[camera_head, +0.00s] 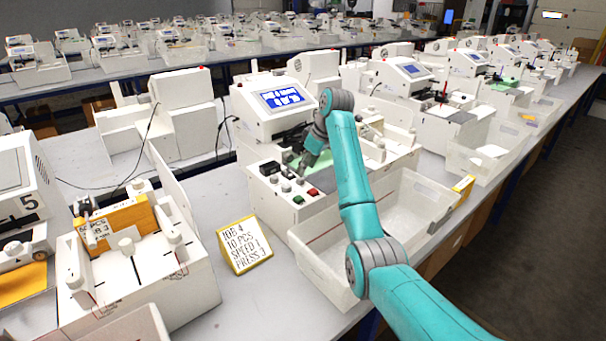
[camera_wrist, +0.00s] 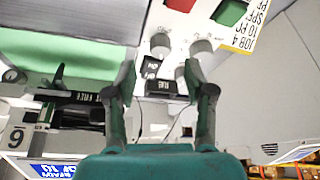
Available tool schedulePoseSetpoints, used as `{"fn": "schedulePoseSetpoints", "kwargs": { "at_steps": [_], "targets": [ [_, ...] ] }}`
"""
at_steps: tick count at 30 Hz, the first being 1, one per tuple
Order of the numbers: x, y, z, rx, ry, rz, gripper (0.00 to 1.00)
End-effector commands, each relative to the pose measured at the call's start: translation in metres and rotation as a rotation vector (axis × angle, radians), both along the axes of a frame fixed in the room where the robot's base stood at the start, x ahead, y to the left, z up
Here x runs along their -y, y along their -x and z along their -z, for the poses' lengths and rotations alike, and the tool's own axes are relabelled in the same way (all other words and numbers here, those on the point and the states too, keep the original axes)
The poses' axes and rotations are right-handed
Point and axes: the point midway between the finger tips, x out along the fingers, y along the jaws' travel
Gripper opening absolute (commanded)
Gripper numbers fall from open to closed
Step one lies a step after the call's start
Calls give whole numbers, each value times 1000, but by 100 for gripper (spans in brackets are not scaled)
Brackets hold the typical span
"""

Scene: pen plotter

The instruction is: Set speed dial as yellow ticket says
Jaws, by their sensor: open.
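The yellow ticket (camera_head: 244,245) stands on the table and reads JOB 4, 10 PCS, SPEED 1, PRESS 3. Part of it shows in the wrist view (camera_wrist: 247,32). The white machine (camera_head: 258,125) has a lit blue screen and a front control panel. Two grey round knobs, one left (camera_wrist: 160,43) and one right (camera_wrist: 201,48), sit side by side on the panel; their settings and which is the speed dial are too small to tell. My gripper (camera_wrist: 160,72) is open over the panel, its fingertips near the knobs, with the right finger close to the right knob. Nothing is between the fingers.
A red button (camera_head: 313,192) and green button (camera_head: 299,199) sit by the knobs. Small black panel parts (camera_wrist: 160,87) lie between the fingers in the wrist view. A clear bin (camera_head: 400,210) stands right of the machine. Another machine (camera_head: 125,262) stands left. Table around the ticket is bare.

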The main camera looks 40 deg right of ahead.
Motion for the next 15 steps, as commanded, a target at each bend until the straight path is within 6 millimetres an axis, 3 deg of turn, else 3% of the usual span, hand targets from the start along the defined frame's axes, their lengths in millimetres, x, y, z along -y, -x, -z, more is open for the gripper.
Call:
{"fn": "schedulePoseSetpoints", "kwargs": {
  "at_steps": [6,15],
  "targets": [
    [3,8,-21,0,-1,0,54],
    [3,10,-25,-1,-2,-1,54]
  ]
}}
